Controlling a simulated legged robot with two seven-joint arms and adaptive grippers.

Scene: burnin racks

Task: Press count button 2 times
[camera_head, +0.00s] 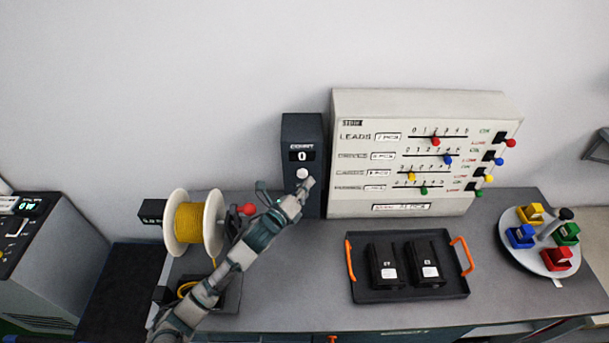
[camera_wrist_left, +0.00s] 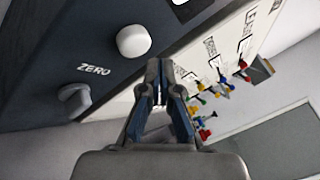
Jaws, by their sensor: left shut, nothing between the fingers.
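The dark counter box (camera_head: 301,135) stands against the wall, its display (camera_head: 302,156) reading 0. Its round white count button (camera_head: 302,173) is below the display. In the left wrist view the white button (camera_wrist_left: 133,40) is large, beside a grey knob (camera_wrist_left: 75,100) by the word ZERO. My left gripper (camera_head: 309,182) is just below the white button in the head view and hides the lower face of the box. In the wrist view the fingertips (camera_wrist_left: 164,68) are together, empty, beside the button with a visible gap in the picture. My right gripper is not in view.
A slider panel (camera_head: 425,110) stands right of the box. A yellow wire spool (camera_head: 190,222) is left of my arm. A black tray (camera_head: 360,290) holds two dark modules. A round tray (camera_head: 515,255) of coloured blocks stands far right.

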